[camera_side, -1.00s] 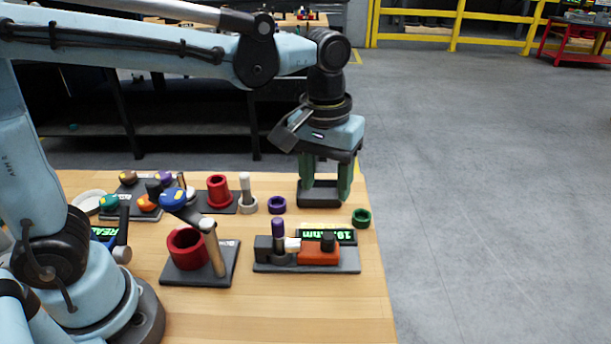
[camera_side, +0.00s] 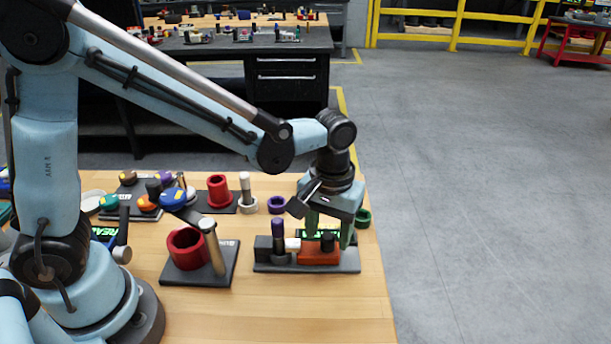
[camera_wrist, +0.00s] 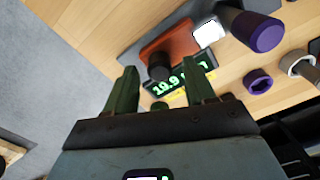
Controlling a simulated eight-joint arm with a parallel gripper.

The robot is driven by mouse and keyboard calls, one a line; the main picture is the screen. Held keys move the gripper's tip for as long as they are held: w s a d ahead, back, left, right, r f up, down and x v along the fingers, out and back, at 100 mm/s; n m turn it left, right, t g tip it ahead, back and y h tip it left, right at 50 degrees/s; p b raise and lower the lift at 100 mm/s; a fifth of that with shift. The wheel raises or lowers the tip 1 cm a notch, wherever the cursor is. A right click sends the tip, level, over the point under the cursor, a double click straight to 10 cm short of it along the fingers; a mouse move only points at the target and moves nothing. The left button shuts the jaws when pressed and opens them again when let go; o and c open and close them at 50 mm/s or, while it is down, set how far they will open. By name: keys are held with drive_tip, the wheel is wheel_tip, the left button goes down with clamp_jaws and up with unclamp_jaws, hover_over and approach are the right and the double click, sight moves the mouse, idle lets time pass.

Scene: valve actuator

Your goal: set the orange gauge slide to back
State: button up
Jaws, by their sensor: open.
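The orange gauge slide (camera_side: 318,257) sits on a dark grey base plate (camera_side: 300,268) near the table's front right. It has a black knob (camera_side: 328,243) on top and a white block (camera_side: 293,245) on its left. My gripper (camera_side: 331,240) is open above the slide, with green fingers spread around the knob in the side view. In the wrist view the orange slide (camera_wrist: 172,46) and black knob (camera_wrist: 159,68) lie beyond the open fingertips (camera_wrist: 163,75). The green-lit display (camera_wrist: 183,79) shows partly between the fingers. I cannot tell whether the fingers touch anything.
A purple-topped post (camera_side: 278,232) stands left of the slide on the same unit. A red ring on a plate with a tilted tan post (camera_side: 213,246) is further left. A green ring (camera_side: 363,217) and purple ring (camera_side: 277,204) lie behind. The table's right edge is close.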

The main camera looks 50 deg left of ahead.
drive_tip(key=shift+f, duration=0.8)
clamp_jaws()
